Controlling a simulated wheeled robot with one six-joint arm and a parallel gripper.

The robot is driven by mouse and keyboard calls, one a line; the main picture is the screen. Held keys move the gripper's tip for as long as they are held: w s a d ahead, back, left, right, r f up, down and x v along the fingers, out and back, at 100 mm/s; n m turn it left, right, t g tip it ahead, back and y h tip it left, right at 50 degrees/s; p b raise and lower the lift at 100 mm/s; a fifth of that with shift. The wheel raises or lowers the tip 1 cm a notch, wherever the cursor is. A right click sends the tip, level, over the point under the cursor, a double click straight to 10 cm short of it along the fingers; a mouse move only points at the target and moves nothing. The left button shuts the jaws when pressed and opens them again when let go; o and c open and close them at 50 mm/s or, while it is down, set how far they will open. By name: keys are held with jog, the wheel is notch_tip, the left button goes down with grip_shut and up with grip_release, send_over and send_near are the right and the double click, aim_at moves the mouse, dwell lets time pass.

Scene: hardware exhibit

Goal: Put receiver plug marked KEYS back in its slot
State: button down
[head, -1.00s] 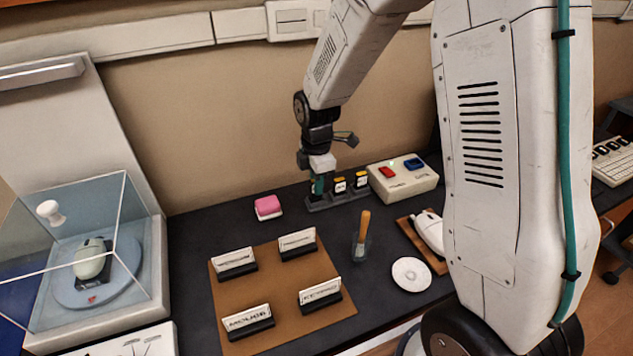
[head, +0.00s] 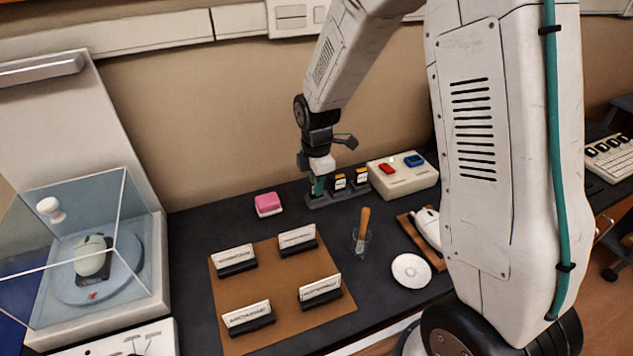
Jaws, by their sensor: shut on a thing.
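My gripper (head: 319,186) points down at the left end of a dark slotted holder (head: 348,199) near the wall. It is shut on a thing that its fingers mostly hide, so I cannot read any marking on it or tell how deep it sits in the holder.
A box with red and blue buttons (head: 403,186) stands right of the holder, a pink block (head: 268,204) to the left.

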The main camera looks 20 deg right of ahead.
jog(key=shift+f, duration=0.25)
jog(key=c, duration=0.9)
grip_release()
jog(key=shift+o, duration=0.2)
jog(key=shift+r, duration=0.15)
jog(key=shift+r, duration=3.4)
